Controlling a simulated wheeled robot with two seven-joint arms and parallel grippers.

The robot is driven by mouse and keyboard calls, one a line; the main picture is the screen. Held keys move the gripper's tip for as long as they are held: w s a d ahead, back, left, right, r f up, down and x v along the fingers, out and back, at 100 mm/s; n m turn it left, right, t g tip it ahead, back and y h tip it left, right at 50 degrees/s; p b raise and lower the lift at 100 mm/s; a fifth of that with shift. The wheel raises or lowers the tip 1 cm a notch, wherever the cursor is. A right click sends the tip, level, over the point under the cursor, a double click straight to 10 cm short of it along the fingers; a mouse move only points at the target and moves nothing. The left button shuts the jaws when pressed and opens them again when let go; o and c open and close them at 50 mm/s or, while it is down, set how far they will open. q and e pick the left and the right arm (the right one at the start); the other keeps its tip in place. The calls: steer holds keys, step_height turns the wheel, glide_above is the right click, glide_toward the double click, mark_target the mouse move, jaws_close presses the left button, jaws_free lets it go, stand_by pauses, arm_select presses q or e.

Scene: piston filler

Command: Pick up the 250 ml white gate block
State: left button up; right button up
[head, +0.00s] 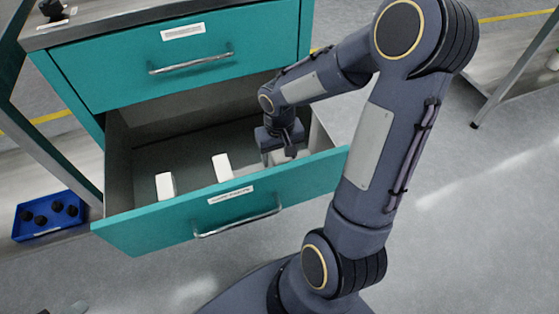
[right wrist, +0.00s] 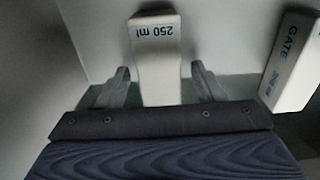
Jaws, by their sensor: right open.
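The white gate block marked "250 ml" (right wrist: 157,50) is in the open drawer and shows upside down in the right wrist view. My right gripper (right wrist: 160,85) is open, with one finger on each side of this block. I cannot tell whether the fingers touch it. In the head view, my right gripper (head: 279,152) reaches down into the right part of the drawer and partly hides the block there. My left gripper is not in view.
The teal drawer (head: 150,232) is pulled out below a closed drawer (head: 120,75). Two other white blocks stand in it, one in the middle (head: 222,167) and one at left (head: 165,185). A block marked "GATE" (right wrist: 293,62) is close beside my right gripper. A blue tray (head: 22,232) holds several dark knobs.

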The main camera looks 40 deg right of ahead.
steer(key=shift+r, duration=0.1)
steer(key=shift+c, duration=0.3)
steer(key=c, duration=1.1)
steer(key=shift+o, duration=0.2)
